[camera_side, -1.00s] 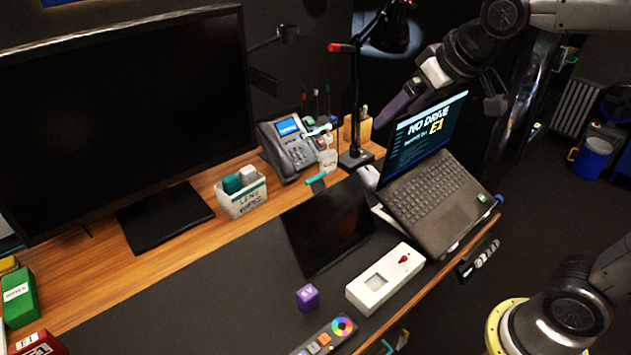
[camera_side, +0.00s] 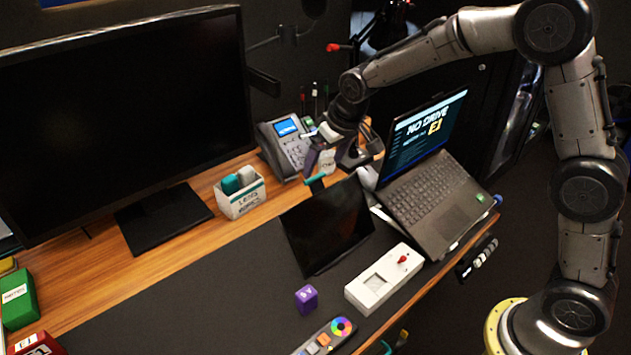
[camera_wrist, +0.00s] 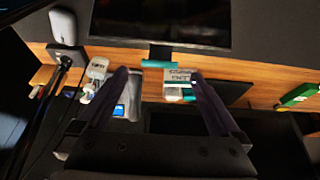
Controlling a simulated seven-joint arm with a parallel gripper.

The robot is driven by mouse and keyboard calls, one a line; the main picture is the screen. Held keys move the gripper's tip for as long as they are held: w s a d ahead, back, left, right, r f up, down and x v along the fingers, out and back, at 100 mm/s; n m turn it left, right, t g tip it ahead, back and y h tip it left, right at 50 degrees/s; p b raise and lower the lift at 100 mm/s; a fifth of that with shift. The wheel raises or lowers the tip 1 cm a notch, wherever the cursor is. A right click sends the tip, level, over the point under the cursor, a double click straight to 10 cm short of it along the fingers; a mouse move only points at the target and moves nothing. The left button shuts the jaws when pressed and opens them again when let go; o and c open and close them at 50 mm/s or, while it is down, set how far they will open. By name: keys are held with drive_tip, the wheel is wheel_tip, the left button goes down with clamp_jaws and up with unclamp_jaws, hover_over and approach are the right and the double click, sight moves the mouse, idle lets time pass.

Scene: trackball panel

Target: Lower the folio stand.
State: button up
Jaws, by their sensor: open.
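The folio stand (camera_side: 325,228) is a dark flat panel in the middle of the desk, tilted up, with a teal tab (camera_side: 316,181) at its upper edge. In the wrist view the dark panel (camera_wrist: 162,22) fills the top, and the teal bar (camera_wrist: 159,63) lies between my fingertips in the picture. My gripper (camera_side: 334,163) is open, with purple fingers, close to the tab on its far side. It also shows in the wrist view (camera_wrist: 159,76), with nothing held. I cannot tell whether a finger touches the tab.
An open laptop (camera_side: 436,195) stands close on the right, and a desk phone (camera_side: 285,150) is behind. A white wipes box (camera_side: 241,198) is to the left. A white box with a red lever (camera_side: 383,280) and a purple cube (camera_side: 306,298) lie in front. The left mat is clear.

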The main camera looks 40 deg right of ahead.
sight(317, 179)
drive_tip(key=x, duration=0.8)
drive_tip(key=shift+w+f, duration=0.15)
drive_tip(key=shift+f, duration=0.05)
clamp_jaws()
